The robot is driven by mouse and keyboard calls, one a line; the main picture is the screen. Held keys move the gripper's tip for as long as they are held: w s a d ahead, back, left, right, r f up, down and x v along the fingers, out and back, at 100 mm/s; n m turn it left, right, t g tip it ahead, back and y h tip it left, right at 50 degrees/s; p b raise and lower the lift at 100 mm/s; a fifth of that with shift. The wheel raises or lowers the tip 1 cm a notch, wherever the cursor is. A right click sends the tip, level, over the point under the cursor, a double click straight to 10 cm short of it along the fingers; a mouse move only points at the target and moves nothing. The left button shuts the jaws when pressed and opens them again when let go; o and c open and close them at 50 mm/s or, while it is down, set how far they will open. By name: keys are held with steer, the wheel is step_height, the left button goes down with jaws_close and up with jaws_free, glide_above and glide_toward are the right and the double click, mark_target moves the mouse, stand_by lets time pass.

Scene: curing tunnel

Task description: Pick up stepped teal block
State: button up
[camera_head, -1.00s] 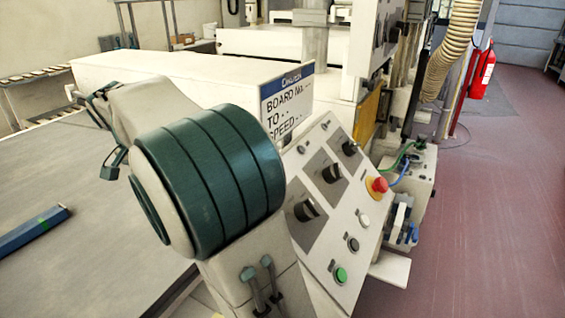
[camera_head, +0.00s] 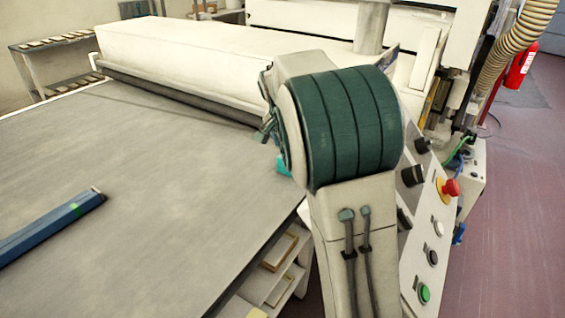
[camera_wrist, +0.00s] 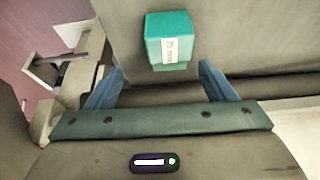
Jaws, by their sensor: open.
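The teal block (camera_wrist: 168,38) stands out in the wrist view at top centre, on the grey surface, with a small pale printed label on its side. My gripper (camera_wrist: 161,78) is open and empty. Its two blue fingers are spread wide to either side, and the block lies beyond their tips, roughly centred between them and apart from both. In the head view a small teal patch (camera_head: 283,166) shows at the left edge of my arm; it looks like the block, mostly hidden.
A blue bar with a green band (camera_head: 55,222) lies on the grey belt table (camera_head: 170,190) at left. A white machine housing (camera_head: 220,75) runs along the back. A control panel (camera_head: 425,225) with knobs and a red button stands right. The belt's middle is clear.

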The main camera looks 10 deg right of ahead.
mark_target(280, 168)
steer(key=shift+w+a+f, duration=0.2)
steer(key=shift+w+f, duration=0.1)
steer(key=shift+f, duration=0.4)
steer(key=f, duration=0.1)
steer(key=w+f, duration=0.1)
steer(key=f, duration=0.1)
steer(key=w+f, duration=0.1)
steer(key=shift+w+f, duration=0.15)
steer(key=shift+f, duration=0.1)
steer(key=shift+s+d, duration=0.3)
steer(key=shift+d, duration=0.25)
steer(key=shift+w+a, duration=0.1)
steer(key=shift+a, duration=0.05)
steer(key=c, duration=1.2)
